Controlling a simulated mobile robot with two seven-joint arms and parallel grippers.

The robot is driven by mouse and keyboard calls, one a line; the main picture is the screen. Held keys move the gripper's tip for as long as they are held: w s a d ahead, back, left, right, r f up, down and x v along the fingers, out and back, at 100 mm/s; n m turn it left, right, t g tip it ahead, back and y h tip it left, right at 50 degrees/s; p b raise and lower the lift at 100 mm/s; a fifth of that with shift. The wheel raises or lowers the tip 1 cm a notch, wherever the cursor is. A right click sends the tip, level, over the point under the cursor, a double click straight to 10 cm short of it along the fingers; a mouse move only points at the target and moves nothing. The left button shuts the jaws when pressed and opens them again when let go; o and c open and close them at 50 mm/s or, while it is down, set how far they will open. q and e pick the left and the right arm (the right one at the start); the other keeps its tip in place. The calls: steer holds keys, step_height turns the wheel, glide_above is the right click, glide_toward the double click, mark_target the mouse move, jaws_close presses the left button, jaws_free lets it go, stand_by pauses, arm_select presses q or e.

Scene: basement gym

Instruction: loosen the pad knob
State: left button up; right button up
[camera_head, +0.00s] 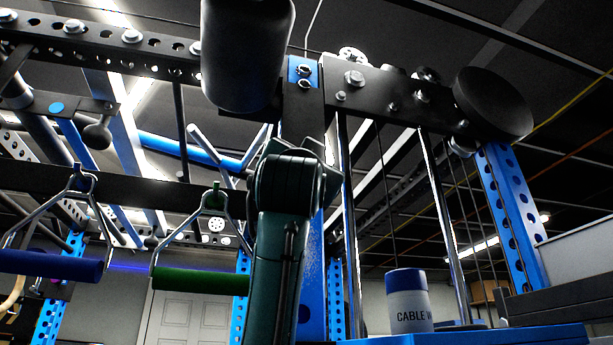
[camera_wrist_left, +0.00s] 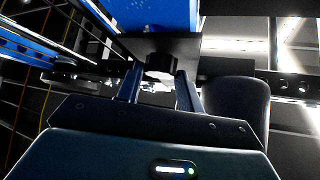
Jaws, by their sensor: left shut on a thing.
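In the left wrist view the pad knob (camera_wrist_left: 161,66) is a dark, lobed knob below a blue upright. My left gripper (camera_wrist_left: 160,88) has one finger on each side of it and is shut on it. In the head view my left arm rises through the middle and hides the knob and the fingertips. A thick black roller pad (camera_head: 245,50) hangs just above the arm, and it also seems to show at the right in the left wrist view (camera_wrist_left: 236,102). My right gripper is in neither view.
A blue-gripped handle (camera_head: 50,264) and a green-gripped handle (camera_head: 200,281) hang left of my arm. Blue perforated uprights (camera_head: 512,215), a black pulley disc (camera_head: 493,103) and cables stand right. A labelled container (camera_head: 408,302) sits low on the right.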

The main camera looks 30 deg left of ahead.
arm_select(q)
steer(key=shift+c, duration=1)
steer(key=shift+n+g+y, duration=0.8)
steer(key=shift+n+y, duration=1.1)
steer(key=shift+n, duration=0.2)
steer(key=o, duration=1)
